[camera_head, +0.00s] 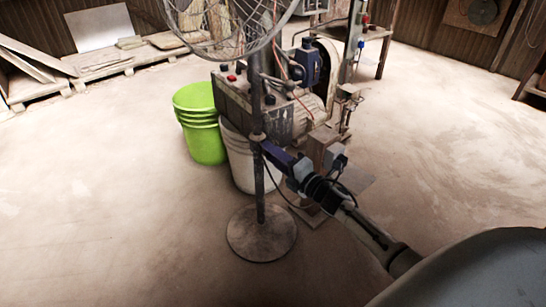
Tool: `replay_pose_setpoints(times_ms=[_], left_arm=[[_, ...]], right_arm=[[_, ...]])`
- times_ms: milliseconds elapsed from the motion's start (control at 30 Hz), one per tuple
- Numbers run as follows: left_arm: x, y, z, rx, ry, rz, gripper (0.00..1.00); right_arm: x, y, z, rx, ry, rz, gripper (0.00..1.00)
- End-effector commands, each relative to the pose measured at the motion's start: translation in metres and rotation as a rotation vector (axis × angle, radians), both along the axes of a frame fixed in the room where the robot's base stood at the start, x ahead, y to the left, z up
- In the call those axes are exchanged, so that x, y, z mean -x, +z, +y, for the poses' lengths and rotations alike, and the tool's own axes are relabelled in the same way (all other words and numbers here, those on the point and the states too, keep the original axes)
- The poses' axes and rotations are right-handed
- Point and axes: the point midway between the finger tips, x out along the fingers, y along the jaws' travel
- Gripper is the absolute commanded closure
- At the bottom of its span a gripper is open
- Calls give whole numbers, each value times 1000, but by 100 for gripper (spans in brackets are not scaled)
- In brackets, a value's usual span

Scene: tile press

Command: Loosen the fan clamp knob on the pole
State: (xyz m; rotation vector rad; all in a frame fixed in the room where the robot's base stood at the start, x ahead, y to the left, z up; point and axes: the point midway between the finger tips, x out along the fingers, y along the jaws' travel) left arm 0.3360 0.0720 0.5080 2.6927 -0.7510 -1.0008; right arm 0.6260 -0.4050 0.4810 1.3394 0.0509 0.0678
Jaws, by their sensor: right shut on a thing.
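A fan with a wire cage (222,22) stands on a dark upright pole (260,190) with a round, worn base (262,234) on the floor. A pale collar (257,137) sits partway up the pole. My right gripper (266,148) reaches in from the lower right, its fingertips against the pole just below this collar. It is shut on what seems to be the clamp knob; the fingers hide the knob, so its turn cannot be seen. My left gripper is not in view.
A green bucket (203,134) and a white bucket (239,163) stand behind the pole. A worn machine (262,105) with a blue part (311,62) is close behind. Pallets (110,66) lie at the back left.

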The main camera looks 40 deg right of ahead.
Motion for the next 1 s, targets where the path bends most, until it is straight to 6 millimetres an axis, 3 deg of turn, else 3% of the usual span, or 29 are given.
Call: replay_pose_setpoints(times_ms=[500,1000], left_arm=[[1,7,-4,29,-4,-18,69],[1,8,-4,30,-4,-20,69]], right_arm=[[0,-2,0,373,1,-28,90],[0,-2,0,468,2,-35,90]])
